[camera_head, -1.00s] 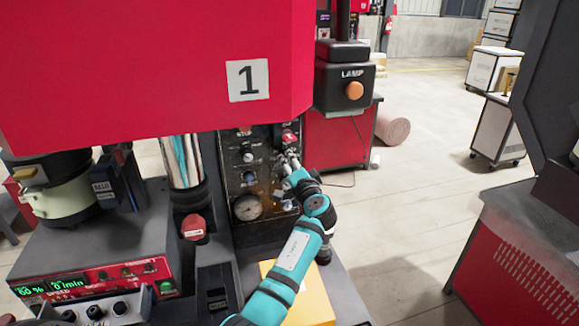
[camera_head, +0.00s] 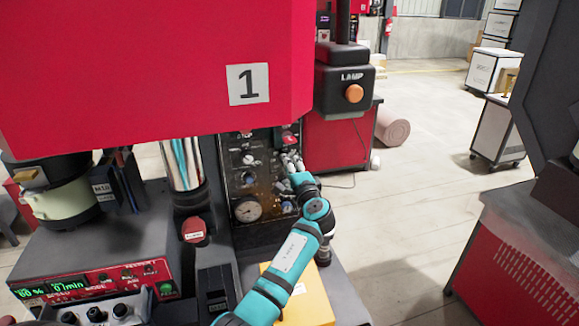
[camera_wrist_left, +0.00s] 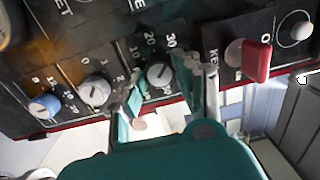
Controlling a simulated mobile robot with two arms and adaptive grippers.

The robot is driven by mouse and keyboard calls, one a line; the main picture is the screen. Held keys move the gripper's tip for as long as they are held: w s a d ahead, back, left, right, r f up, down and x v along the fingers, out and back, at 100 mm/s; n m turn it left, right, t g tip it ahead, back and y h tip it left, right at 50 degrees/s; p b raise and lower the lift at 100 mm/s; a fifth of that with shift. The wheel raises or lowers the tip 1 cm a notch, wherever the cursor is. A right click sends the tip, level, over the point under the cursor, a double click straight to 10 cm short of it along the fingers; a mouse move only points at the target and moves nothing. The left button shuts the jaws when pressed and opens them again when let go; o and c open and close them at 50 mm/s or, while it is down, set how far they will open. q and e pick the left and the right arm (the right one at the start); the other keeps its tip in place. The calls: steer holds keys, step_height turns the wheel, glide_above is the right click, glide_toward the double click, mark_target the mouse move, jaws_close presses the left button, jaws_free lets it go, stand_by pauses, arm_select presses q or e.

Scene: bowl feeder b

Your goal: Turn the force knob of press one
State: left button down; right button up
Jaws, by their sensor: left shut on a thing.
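Press one is the big red machine marked "1" (camera_head: 247,84). Its dark control panel (camera_head: 233,180) stands below the red head, with several knobs and a round gauge (camera_head: 248,211). My left gripper (camera_head: 287,160) is at the upper right of this panel. The knob's printed name is hidden. My right gripper is not in view.
A red key-like tag (camera_wrist_left: 256,62) sticks out right of the knob in the wrist view. A blue knob (camera_wrist_left: 44,106) and a grey knob (camera_wrist_left: 95,91) lie to the left.

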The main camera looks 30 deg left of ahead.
arm_select(q)
steer(key=c, duration=0.9)
jaws_free()
steer(key=shift+c, duration=0.2)
steer(key=v, duration=1.2)
